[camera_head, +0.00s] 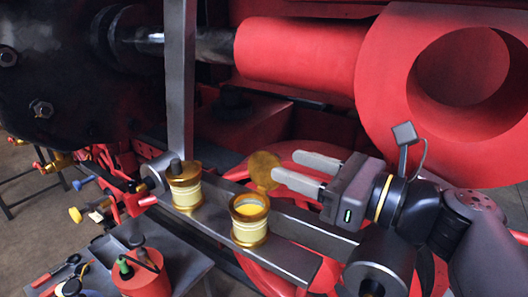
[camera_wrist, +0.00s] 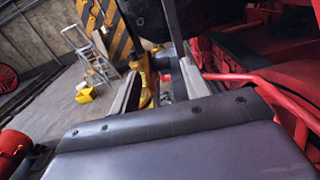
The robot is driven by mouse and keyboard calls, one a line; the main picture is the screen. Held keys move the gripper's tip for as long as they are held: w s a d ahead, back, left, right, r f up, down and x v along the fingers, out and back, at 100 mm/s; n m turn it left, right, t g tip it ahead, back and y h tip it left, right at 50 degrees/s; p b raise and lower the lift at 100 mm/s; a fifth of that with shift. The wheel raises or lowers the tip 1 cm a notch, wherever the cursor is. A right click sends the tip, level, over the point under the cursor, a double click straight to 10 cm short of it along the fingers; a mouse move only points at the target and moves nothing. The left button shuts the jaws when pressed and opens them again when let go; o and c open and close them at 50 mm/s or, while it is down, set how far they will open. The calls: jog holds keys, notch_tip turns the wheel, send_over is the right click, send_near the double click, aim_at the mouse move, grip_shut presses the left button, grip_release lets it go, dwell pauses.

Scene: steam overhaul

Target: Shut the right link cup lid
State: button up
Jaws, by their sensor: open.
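The right link cup (camera_head: 250,222) is a brass cup with a pale band, standing on a grey bar. Its mouth is uncovered and shows yellow inside. Its round brass lid (camera_head: 264,172) stands raised behind the cup, roughly upright. My gripper (camera_head: 293,168) is open, with its fingertips just right of the lid; one finger tip overlaps or touches the lid's right edge, I cannot tell which. In the wrist view the two fingers (camera_wrist: 160,92) are apart, with brass-coloured parts partly visible beyond. The left link cup (camera_head: 186,190) has a closed top with a dark knob.
A grey upright post (camera_head: 181,80) rises behind the left cup. A large red rod end (camera_head: 445,85) and red wheel are behind my arm. A tray with a red can (camera_head: 142,275) and tools is at lower left. A stepladder (camera_wrist: 92,58) stands far off in the wrist view.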

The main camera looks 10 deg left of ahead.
aim_at(262, 154)
jog(key=shift+p+x, duration=0.6)
jog(key=shift+x, duration=2.85)
jog(key=shift+r, duration=0.1)
jog(key=c, duration=0.8)
